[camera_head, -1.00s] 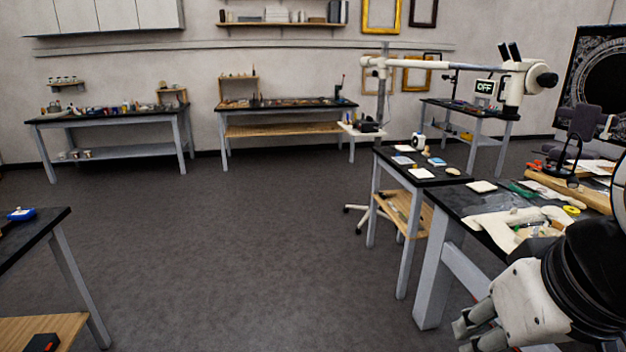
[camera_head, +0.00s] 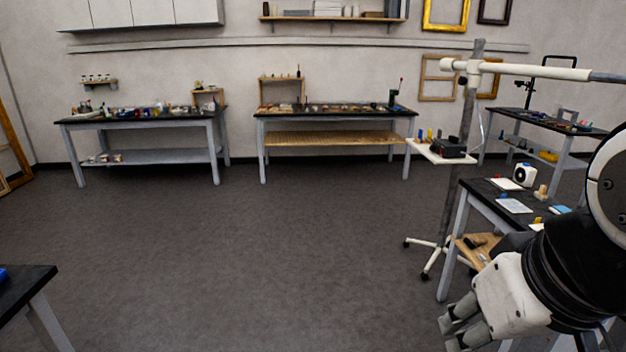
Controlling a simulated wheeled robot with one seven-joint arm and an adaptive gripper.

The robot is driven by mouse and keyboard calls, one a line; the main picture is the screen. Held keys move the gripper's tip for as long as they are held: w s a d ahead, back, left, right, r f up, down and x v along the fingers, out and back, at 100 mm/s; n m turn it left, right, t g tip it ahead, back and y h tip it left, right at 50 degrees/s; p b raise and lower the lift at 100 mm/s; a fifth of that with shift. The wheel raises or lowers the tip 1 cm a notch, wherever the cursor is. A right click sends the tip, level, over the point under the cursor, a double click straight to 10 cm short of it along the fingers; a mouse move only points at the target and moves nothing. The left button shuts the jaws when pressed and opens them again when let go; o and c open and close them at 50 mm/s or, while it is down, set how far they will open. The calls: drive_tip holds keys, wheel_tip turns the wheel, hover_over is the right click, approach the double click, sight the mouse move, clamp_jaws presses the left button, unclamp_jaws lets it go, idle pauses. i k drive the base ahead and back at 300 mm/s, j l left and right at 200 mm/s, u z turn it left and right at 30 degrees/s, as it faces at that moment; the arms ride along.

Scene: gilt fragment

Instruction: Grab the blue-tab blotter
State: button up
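Small flat pads lie on the black-topped table at the right. One pale pad (camera_head: 515,206) seems to have a small blue spot at its upper left edge. A whiter pad (camera_head: 508,184) lies behind it, and a light blue piece (camera_head: 560,209) lies to its right. They are too small to tell surely which is the blue-tab blotter. My gripper (camera_head: 459,330) hangs at the lower right, in front of that table and far nearer the camera. Nothing shows in its fingers; their gap cannot be judged. My arm hides part of the table.
A white stand (camera_head: 440,243) with a wheeled base stands left of the right table, its boom reaching over it. A white camera-like box (camera_head: 524,174) sits on that table. Benches line the back wall. A table corner (camera_head: 25,285) juts in at left. The middle floor is clear.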

sight(513, 205)
drive_tip(key=i+j, duration=0.1)
drive_tip(key=i, duration=1.75)
drive_tip(key=i+l+z, duration=0.1)
drive_tip(key=i+z, duration=1.15)
drive_tip(key=z, duration=0.2)
drive_tip(key=i+z, duration=0.25)
drive_tip(key=z, duration=0.15)
drive_tip(key=i+z, duration=0.2)
drive_tip(key=z, duration=0.2)
